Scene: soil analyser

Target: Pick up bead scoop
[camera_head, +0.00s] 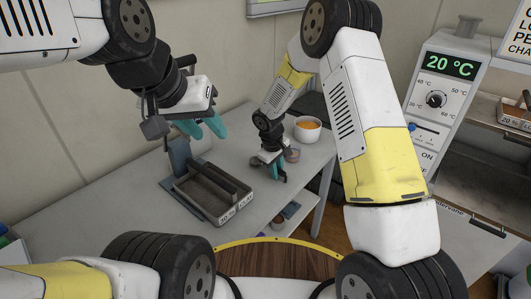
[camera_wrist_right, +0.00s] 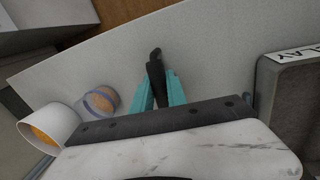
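My right gripper (camera_head: 277,176) is low over the grey table, to the right of the dark tray. In the right wrist view its teal fingers (camera_wrist_right: 160,82) lie along both sides of a slim black handle, apparently the bead scoop (camera_wrist_right: 155,62), with no clear gap. The handle's end sticks out past the fingertips; the rest of the scoop is hidden. My left gripper (camera_head: 204,130) hangs above the back of the tray, fingers apart and empty. A white bowl of orange beads (camera_head: 308,129) stands behind the right gripper and also shows in the right wrist view (camera_wrist_right: 46,127).
A dark divided tray with labels (camera_head: 235,219) stands left of the right gripper; its labelled edge shows in the wrist view (camera_wrist_right: 294,53). A small round container (camera_head: 292,155) sits close by the right gripper. A white oven reading 20 °C (camera_head: 450,65) stands at right.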

